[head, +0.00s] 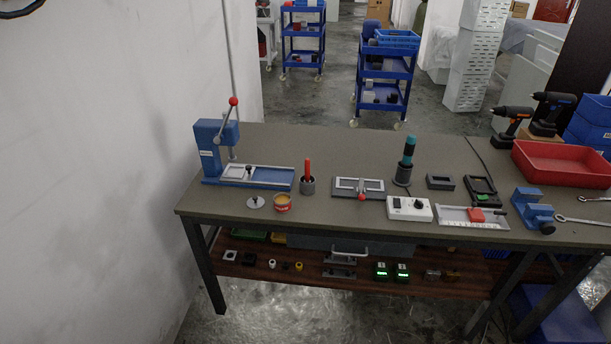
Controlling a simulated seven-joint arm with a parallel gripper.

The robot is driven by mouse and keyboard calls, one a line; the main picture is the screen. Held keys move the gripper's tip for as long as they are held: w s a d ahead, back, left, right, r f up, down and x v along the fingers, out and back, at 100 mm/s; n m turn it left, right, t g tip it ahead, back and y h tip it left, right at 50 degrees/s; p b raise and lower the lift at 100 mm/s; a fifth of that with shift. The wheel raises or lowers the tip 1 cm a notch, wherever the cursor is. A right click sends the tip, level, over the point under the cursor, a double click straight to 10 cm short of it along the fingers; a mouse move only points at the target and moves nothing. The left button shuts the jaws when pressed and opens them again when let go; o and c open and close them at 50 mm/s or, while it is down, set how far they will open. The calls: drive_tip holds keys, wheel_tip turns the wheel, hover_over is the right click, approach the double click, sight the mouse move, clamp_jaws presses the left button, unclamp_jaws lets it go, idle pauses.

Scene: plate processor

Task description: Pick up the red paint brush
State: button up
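A red upright handle, which looks like the red paint brush (307,168), stands in a small dark grey round holder (308,187) on the workbench. Its lower end is hidden inside the holder, so I cannot see bristles. It stands left of the middle of the bench, between the blue press and a flat grey fixture. My gripper does not show in the head view.
The workbench (330,143) carries a blue lever press (212,150), an orange-topped tin (282,202), a grey fixture (345,193), a teal-handled tool (408,150), a white control box (410,209) and a red tray (565,165). The bench behind the brush is clear.

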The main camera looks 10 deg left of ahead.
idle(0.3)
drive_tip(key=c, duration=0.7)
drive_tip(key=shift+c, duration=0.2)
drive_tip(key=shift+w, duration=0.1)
